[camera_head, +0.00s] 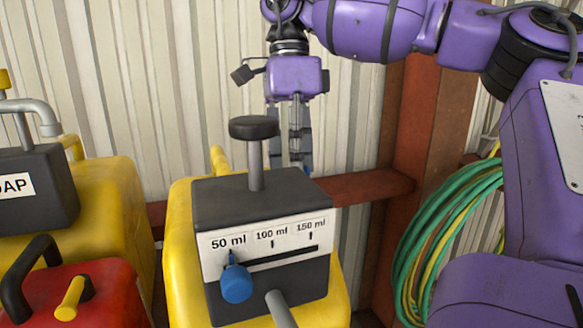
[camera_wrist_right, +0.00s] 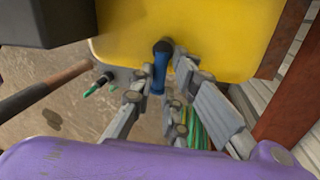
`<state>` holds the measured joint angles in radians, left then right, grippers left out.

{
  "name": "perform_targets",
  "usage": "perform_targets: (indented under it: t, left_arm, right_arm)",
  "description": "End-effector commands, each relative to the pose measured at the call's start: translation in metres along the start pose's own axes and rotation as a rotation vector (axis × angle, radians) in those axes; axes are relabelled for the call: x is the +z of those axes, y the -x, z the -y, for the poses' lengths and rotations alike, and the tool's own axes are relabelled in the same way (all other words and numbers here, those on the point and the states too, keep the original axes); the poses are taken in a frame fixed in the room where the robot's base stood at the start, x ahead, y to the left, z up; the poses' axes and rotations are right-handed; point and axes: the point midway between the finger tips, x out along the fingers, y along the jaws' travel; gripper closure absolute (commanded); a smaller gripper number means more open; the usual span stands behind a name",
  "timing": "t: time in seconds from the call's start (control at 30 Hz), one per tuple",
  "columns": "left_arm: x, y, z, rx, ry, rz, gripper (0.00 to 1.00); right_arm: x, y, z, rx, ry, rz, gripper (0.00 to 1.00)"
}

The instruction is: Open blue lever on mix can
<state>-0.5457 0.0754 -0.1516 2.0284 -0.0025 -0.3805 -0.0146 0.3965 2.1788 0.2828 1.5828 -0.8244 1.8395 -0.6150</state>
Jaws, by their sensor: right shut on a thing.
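The yellow mix can (camera_head: 183,250) stands in the centre of the head view, with a dark dosing box (camera_head: 262,200) on top marked 50, 100 and 150 ml. A blue knob (camera_head: 237,283) sits under the 50 ml mark. In the right wrist view the yellow can (camera_wrist_right: 215,35) carries a short blue lever (camera_wrist_right: 158,82) with a dark pivot. My right gripper (camera_wrist_right: 162,75) has its fingers on both sides of this lever and is shut on it. In the head view the right gripper (camera_head: 297,158) reaches down behind the dosing box, its tips partly hidden. My left gripper is not in view.
A yellow soap can (camera_head: 110,225) and a red can (camera_head: 100,295) with a black handle stand to the left. A coiled green and yellow hose (camera_head: 440,225) hangs at the right by a rusty steel post (camera_head: 425,130). A corrugated wall (camera_head: 120,80) is behind.

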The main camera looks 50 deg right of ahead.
Motion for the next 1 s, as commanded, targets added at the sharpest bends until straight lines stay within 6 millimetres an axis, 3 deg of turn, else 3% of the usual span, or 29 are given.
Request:
perform_targets:
  t: [0.33, 0.87, 0.9, 1.0]
  left_arm:
    - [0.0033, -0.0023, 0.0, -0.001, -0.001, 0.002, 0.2]
    - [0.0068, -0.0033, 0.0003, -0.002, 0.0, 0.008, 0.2]
    - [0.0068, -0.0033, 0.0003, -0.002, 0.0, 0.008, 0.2]
    - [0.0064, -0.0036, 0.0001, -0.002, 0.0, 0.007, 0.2]
  right_arm:
    - [0.0013, -0.0003, 0.0009, 0.009, 0.137, -0.028, 1.0]
    - [0.0007, -0.0003, 0.0012, 0.01, 0.158, -0.034, 1.0]
    - [0.0007, -0.0003, 0.0012, 0.01, 0.158, -0.034, 0.8]
    - [0.0006, -0.0003, 0.0016, 0.009, 0.156, -0.034, 0.7]
